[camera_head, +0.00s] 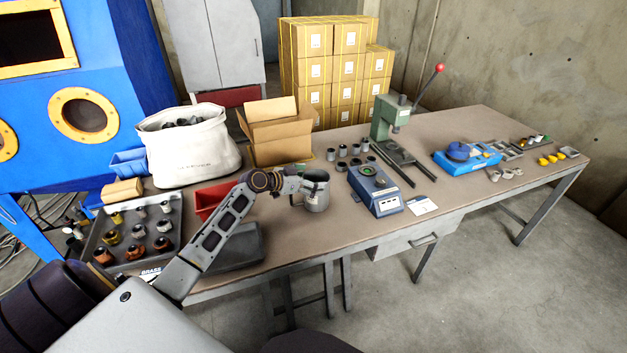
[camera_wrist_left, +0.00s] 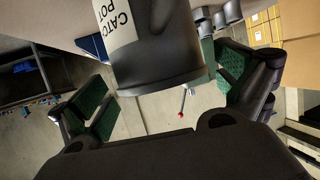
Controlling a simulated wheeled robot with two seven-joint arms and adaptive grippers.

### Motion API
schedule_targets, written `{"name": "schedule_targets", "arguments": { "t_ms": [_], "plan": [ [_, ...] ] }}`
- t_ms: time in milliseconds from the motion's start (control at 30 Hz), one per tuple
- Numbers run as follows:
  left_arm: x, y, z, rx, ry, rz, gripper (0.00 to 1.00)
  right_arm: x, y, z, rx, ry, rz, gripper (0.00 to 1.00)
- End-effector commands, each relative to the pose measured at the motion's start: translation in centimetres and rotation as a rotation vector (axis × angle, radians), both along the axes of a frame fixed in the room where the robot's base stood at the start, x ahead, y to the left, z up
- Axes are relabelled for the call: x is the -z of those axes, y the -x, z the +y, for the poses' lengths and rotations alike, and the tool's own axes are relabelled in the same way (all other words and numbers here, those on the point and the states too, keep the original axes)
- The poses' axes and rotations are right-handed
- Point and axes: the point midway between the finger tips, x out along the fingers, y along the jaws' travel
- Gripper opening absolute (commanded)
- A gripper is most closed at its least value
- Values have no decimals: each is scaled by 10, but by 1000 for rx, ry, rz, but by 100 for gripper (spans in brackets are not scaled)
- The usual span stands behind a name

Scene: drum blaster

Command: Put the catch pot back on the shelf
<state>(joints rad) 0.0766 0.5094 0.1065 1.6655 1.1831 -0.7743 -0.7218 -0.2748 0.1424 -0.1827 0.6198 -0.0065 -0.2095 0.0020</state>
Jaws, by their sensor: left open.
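The catch pot (camera_head: 317,192) is a grey metal pot standing on the brown workbench (camera_head: 300,235), near the bench's middle. In the left wrist view the catch pot (camera_wrist_left: 160,50) shows a white label reading "CATCH POT". My left gripper (camera_head: 303,187) reaches it from the left, at about its upper half. In the left wrist view the left gripper (camera_wrist_left: 165,92) has its green-padded fingers spread wide, one on each side of the pot, with gaps between pads and pot. I cannot clearly make out the shelf. My right gripper is not in view.
A blue-grey scale (camera_head: 377,190) stands just right of the pot, with small metal cups (camera_head: 357,155) behind. A red bin (camera_head: 213,198), a cardboard box (camera_head: 278,138) and a white sack (camera_head: 188,150) stand to the left. A green press (camera_head: 390,118) stands farther back.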

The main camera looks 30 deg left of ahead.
Motion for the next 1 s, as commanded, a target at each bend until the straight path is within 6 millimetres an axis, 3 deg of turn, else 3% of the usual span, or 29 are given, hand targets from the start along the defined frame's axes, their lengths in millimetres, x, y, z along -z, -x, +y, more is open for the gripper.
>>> {"name": "schedule_targets", "arguments": {
  "t_ms": [367, 1000],
  "plan": [
    [-13, 29, 14, 1, -2, 0, 100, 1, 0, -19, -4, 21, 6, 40],
    [-34, 76, 37, -1, -2, 1, 100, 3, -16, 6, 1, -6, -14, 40]
  ]
}}
